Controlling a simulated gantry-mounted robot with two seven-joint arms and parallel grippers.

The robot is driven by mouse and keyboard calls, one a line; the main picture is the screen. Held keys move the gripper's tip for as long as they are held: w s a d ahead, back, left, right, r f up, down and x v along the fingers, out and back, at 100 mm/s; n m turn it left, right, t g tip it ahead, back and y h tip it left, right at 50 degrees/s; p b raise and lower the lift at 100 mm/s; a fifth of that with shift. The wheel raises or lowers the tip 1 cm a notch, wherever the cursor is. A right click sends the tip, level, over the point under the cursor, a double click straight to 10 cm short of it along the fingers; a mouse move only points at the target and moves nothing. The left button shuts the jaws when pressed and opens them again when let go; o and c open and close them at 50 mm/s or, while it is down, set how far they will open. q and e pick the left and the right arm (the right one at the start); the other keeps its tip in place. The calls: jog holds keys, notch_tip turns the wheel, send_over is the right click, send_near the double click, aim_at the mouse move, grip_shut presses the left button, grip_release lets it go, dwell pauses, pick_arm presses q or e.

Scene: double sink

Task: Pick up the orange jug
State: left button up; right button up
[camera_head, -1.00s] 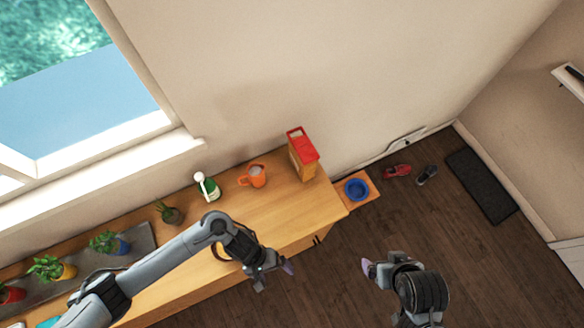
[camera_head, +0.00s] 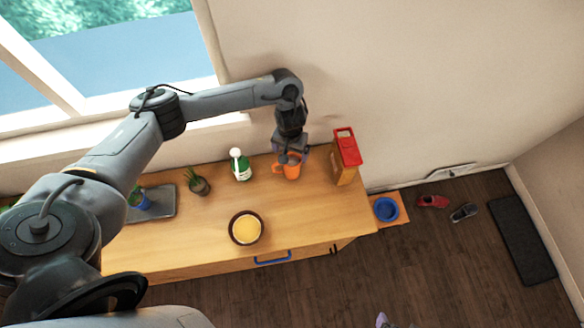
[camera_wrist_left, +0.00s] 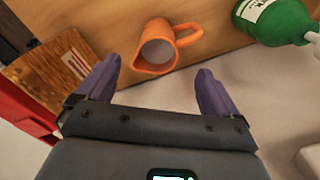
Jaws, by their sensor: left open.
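The orange jug (camera_head: 292,172) stands on the wooden counter (camera_head: 310,215), partly covered by my left gripper in the head view. In the left wrist view the jug (camera_wrist_left: 147,66) shows its open, pale inside and a handle pointing right. My left gripper (camera_head: 291,158) is open, directly over or behind the jug. In the left wrist view the two purple fingers (camera_wrist_left: 156,82) are spread, with the jug ahead of the gap. Contact cannot be told. Of my right gripper, only a purple fingertip (camera_head: 382,320) shows at the bottom edge.
A red-topped box (camera_head: 346,162) stands close right of the jug. A green bottle (camera_head: 240,168) stands to the left, with a potted plant (camera_head: 198,184) beyond it. A yellow-filled bowl (camera_head: 246,229) is nearer the front. The wall rises close behind.

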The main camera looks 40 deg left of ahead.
aim_at(291, 161)
pick_arm(q)
notch_tip(291, 161, down, 5)
jog(key=shift+d+r+b, duration=0.1)
jog(key=shift+d+b, duration=0.05)
jog(key=shift+b, duration=0.95)
jog(key=shift+f, duration=1.6)
jog(key=c, duration=1.4)
